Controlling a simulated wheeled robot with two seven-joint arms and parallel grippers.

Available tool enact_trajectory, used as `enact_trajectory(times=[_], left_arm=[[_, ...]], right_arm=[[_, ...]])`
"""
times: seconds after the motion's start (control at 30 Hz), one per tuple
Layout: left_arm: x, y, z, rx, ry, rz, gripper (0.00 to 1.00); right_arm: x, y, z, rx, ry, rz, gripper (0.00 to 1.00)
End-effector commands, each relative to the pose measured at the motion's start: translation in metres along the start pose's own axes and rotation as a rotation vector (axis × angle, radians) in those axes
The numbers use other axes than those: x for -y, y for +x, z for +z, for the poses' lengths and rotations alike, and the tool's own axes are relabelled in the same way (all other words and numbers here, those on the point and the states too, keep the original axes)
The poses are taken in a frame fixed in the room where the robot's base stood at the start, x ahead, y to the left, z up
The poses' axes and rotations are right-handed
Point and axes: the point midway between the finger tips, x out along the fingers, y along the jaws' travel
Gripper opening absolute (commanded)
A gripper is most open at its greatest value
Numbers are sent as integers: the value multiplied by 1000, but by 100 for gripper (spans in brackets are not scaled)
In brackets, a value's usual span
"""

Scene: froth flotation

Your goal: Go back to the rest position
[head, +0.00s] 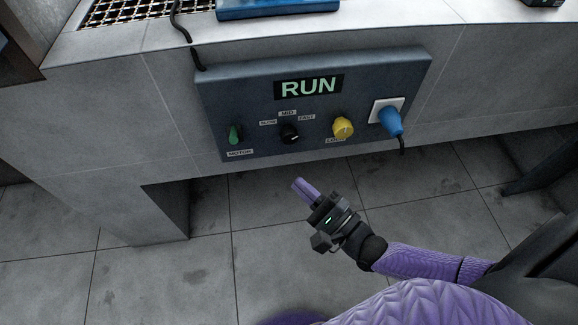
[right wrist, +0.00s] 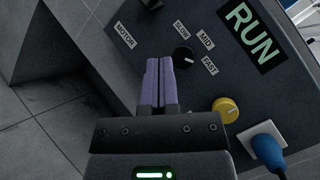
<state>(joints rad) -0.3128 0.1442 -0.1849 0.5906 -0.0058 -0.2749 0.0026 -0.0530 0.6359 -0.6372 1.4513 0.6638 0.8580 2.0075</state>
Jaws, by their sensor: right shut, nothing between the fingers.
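My right gripper (head: 306,190) is shut and empty, with its purple fingers together. It hangs over the floor, below and in front of the control panel (head: 240,88). In the right wrist view my right gripper (right wrist: 160,65) points toward the panel, its fingertips showing left of the black speed knob (right wrist: 184,57). I cannot tell contact there, but in the head view the fingers are apart from the panel. The panel shows "RUN" on its display (head: 308,87). A green motor switch (head: 235,134), the black knob (head: 289,134) and a yellow knob (head: 343,127) sit on it. My left gripper is not in view.
A blue plug (head: 390,120) sits in a white socket at the panel's right. A black cable (head: 183,30) runs over the counter edge (head: 120,45). A metal grating (head: 140,10) and a blue object (head: 275,8) are on top. The tiled floor (head: 150,280) is open below.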

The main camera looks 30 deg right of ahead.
Motion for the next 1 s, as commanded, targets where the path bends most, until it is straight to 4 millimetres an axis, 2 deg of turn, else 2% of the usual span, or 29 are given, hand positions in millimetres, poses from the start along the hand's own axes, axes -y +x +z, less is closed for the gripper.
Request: enact_trajectory(times=[0.13, 0.53, 0.6, 0.67, 0.73, 0.77, 0.8, 0.83, 0.87, 0.9, 1.0], left_arm=[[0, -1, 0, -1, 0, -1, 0], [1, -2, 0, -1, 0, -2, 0], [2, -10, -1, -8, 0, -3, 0], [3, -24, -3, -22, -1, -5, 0], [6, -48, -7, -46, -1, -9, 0], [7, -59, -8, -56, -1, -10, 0], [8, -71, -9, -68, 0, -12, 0], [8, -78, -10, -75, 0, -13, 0], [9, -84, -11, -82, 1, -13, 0], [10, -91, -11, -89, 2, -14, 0], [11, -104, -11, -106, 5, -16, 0]], right_arm=[[0, -6, 0, 0, 0, 1, 0], [0, -6, 0, -4, -10, 5, 0], [-6, -10, -5, -42, -117, 57, 0], [-20, -22, -18, -112, -341, 185, 0], [-48, -61, -40, -191, -714, 471, 0], [-61, -86, -50, -198, -883, 637, 0], [-79, -126, -58, -168, -1073, 866, 0], [-91, -156, -60, -117, -1187, 1031, 0], [-101, -186, -60, -50, -1273, 1186, 0], [-111, -225, -55, 64, -1356, 1372, 0], [-126, -305, -33, 386, -1438, 1708, 0]])
